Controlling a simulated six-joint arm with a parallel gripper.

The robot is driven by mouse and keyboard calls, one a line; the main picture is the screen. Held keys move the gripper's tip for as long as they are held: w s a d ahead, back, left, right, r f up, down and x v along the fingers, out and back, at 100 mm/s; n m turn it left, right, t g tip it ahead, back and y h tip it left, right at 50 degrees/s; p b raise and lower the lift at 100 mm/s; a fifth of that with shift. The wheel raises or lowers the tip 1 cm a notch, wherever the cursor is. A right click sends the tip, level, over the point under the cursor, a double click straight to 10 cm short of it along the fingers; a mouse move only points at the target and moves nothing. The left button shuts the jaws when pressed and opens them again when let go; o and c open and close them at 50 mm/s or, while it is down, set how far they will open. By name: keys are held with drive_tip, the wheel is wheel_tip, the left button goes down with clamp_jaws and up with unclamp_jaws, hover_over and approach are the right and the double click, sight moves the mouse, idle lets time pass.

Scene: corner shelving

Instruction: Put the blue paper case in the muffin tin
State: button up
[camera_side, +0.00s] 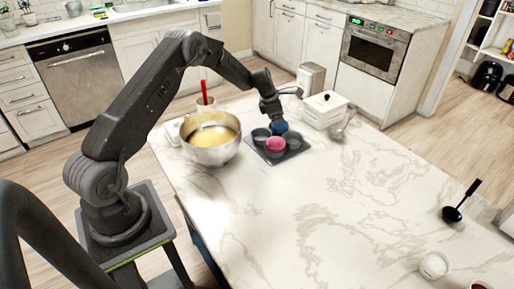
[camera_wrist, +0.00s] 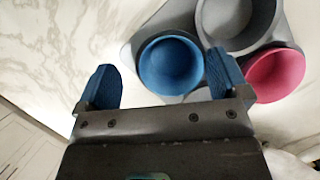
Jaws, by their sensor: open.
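The muffin tin (camera_side: 262,152) is a small dark grey tray with several cups on the marble counter; its grey edge also shows in the wrist view (camera_wrist: 128,52). The blue paper case (camera_wrist: 170,64) appears to sit upright in a corner cup of the tin, empty inside. A pink case (camera_side: 276,144) fills another cup and also shows in the wrist view (camera_wrist: 274,76). My gripper (camera_wrist: 162,66) is open, its two blue fingers apart on either side of the blue case, with nothing gripped. In the side view, blue at the gripper's end hides that corner of the tin.
A metal bowl of yellow batter (camera_side: 212,139) stands left of the tin, with a container holding a red-handled tool (camera_side: 205,101) behind it. A white box (camera_side: 324,109) stands to the right behind. The counter's front middle is clear; a black ladle (camera_side: 453,213) lies far right.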

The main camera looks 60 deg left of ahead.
drive_tip(key=r, duration=0.4)
drive_tip(key=shift+d+r, duration=0.2)
drive_tip(key=shift+r, duration=0.2)
drive_tip(key=s+d+r+n+g+y, duration=0.1)
drive_tip(key=s+d+n+g+y, duration=0.1)
drive_tip(key=s+d+n, duration=0.6)
drive_tip(key=s+d+n+g+y, duration=0.3)
drive_tip(key=s+d+n, duration=0.6)
drive_tip(key=s+n, duration=0.7)
drive_tip(key=n+y, duration=0.1)
drive_tip(key=n, duration=0.4)
drive_tip(key=shift+r+n+g, duration=0.3)
drive_tip(key=shift+r, duration=0.1)
drive_tip(key=shift+d+r, duration=0.1)
drive_tip(key=s+d+r+n+t+h, duration=0.1)
drive_tip(key=s+d+r+n+t, duration=0.1)
drive_tip(key=s+r+n, duration=0.4)
drive_tip(key=s+d+r+n+t+h, duration=0.2)
drive_tip(key=s+r+n+t, duration=0.3)
drive_tip(key=r, duration=0.8)
drive_tip(key=shift+s+r+n+t+h, duration=0.2)
drive_tip(key=shift+s+n+t+h, duration=0.1)
drive_tip(key=shift+s+n, duration=0.7)
